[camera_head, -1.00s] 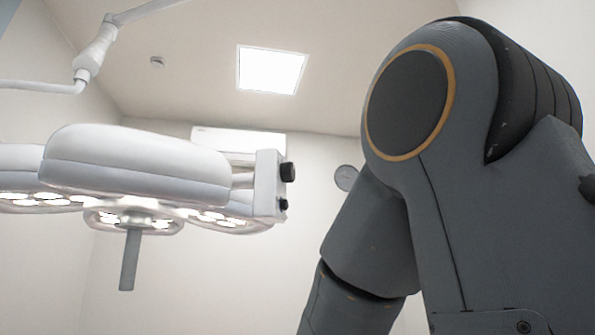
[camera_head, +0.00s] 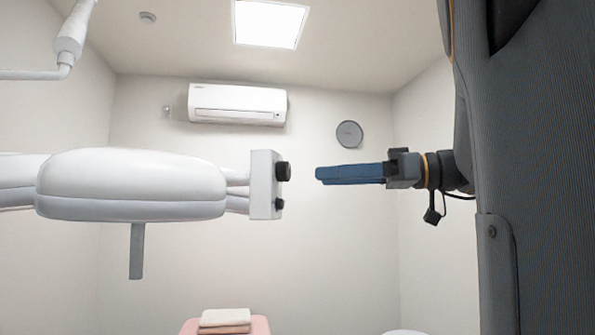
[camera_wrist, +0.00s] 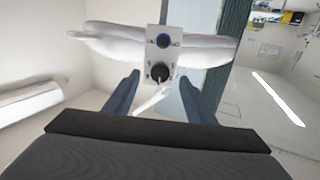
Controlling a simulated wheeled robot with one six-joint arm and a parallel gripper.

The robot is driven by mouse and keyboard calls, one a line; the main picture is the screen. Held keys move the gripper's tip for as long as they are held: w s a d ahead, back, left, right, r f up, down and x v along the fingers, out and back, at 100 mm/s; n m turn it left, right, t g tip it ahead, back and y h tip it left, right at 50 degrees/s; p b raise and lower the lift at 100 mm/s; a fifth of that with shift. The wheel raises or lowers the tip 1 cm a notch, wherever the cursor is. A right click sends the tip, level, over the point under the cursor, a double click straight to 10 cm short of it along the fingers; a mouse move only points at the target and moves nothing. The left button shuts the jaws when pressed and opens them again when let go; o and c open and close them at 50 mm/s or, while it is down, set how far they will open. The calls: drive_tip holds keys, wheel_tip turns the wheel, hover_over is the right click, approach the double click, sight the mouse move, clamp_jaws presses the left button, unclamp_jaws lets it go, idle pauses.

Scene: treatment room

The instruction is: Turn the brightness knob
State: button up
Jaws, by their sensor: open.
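A pale control box (camera_head: 263,186) sits at the right end of the white surgical lamp (camera_head: 130,185). It carries a larger dark knob (camera_head: 283,171) above a smaller dark knob (camera_head: 280,204). I cannot read which one is for brightness. My gripper (camera_head: 318,175), with blue fingers, points left at about the larger knob's height, with a gap between them. In the wrist view the fingers are spread and empty (camera_wrist: 158,78).
A grey handle (camera_head: 136,252) hangs below the lamp. A white lamp arm (camera_head: 70,35) is at upper left. An air conditioner (camera_head: 237,104) and a round grey disc (camera_head: 349,134) are on the back wall. Folded towels (camera_head: 225,319) lie low on a pink surface.

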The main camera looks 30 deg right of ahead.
sight(289, 172)
drive_tip(key=p+x, duration=0.1)
drive_tip(key=x, duration=0.2)
drive_tip(key=r+p+x, duration=0.1)
drive_tip(key=p+x, duration=0.1)
drive_tip(key=x, duration=0.1)
drive_tip(key=shift+s+r, duration=0.15)
drive_tip(key=shift+r, duration=0.05)
drive_tip(key=shift+x, duration=0.8)
drive_tip(key=shift+f, duration=0.1)
drive_tip(key=c, duration=1)
